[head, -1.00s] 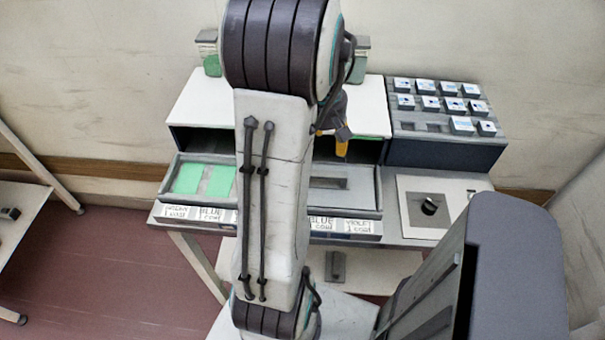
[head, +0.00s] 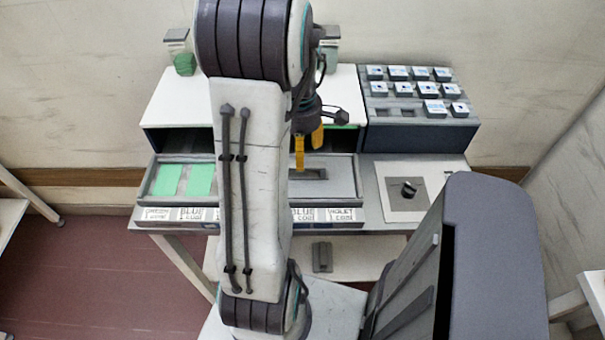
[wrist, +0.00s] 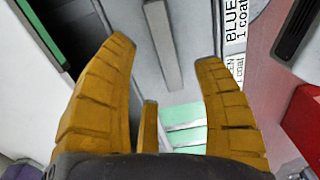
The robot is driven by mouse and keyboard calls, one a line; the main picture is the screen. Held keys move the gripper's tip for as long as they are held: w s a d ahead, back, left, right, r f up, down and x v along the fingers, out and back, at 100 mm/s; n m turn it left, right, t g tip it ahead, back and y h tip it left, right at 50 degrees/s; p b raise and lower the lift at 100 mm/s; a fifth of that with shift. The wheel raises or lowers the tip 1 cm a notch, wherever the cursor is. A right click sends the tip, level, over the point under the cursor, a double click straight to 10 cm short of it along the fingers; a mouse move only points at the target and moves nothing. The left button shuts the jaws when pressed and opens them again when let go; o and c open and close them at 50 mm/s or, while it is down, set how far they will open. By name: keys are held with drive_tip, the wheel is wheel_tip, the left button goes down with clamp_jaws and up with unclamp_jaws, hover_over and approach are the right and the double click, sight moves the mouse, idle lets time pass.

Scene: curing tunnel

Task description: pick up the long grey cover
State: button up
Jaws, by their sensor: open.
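The long grey cover (head: 341,176) is a flat grey panel in the right part of the tray on the bench. A raised darker bar (head: 312,174) stands on it, like a handle. My gripper (head: 308,144) is open and empty above the cover, near the bar; my arm hides the middle of the tray. In the wrist view, the cover (wrist: 192,35) lies beyond the orange fingers of my gripper (wrist: 163,54). The bar (wrist: 160,40) shows in the gap between the fingertips, apart from both; the height gap is hard to judge.
Green panels (head: 183,180) lie in the tray's left part. A white-topped housing (head: 345,92) stands behind the tray. A rack of white blocks (head: 420,105) and a dark knob (head: 409,188) are at right.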

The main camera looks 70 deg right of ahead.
sight(323, 177)
drive_tip(key=f, duration=0.3)
drive_tip(key=shift+s+a+f, duration=0.1)
drive_tip(key=shift+s+f, duration=0.05)
drive_tip(key=shift+s, duration=0.2)
drive_tip(key=shift+f, duration=0.7)
drive_tip(key=shift+o, duration=0.2)
clamp_jaws()
